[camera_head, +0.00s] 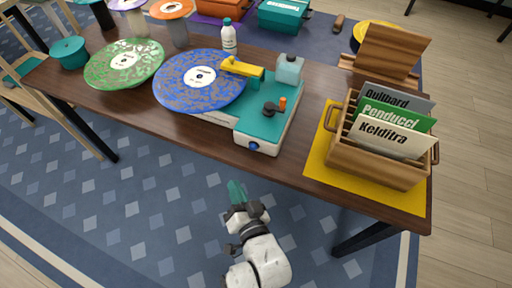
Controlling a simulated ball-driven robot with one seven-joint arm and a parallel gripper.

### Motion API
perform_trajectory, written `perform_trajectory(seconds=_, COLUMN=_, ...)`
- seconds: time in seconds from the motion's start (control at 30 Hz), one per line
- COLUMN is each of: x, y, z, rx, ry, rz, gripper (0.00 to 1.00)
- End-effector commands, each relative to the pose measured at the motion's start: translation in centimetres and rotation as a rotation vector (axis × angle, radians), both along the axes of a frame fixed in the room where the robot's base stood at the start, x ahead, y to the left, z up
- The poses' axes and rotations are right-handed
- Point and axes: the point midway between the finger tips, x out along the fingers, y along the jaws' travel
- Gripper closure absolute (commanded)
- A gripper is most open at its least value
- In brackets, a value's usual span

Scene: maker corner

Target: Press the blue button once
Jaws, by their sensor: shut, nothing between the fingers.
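The blue button (253,146) is a small round knob on the front face of a teal and white record player (258,108). The player stands on the wooden table near its front edge. A blue speckled record (190,91) lies on the player's left side, and a yellow arm (243,68) reaches over it. My gripper (236,191) is shut and empty. In the picture it is below the table's front edge, below and slightly left of the button, apart from it. The button is in clear view.
A wooden crate (368,172) with record sleeves stands on a yellow mat (318,158) to the right. A green record (118,56) lies to the left. A white bottle (228,38) stands behind the player. A chair (60,115) is at far left. The floor rug around my arm looks clear.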

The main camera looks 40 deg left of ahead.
Motion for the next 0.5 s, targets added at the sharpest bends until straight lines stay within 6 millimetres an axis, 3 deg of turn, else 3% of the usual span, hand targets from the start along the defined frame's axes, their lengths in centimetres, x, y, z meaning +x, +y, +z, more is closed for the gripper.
perform_trajectory(seconds=0.17, x=0.9, y=0.2, z=-0.3, rx=0.001, ry=-0.002, rz=-0.002, gripper=1.00)
perform_trajectory(seconds=0.5, x=5.1, y=1.2, z=-0.4, rx=0.002, ry=-0.003, rz=-0.002, gripper=1.00)
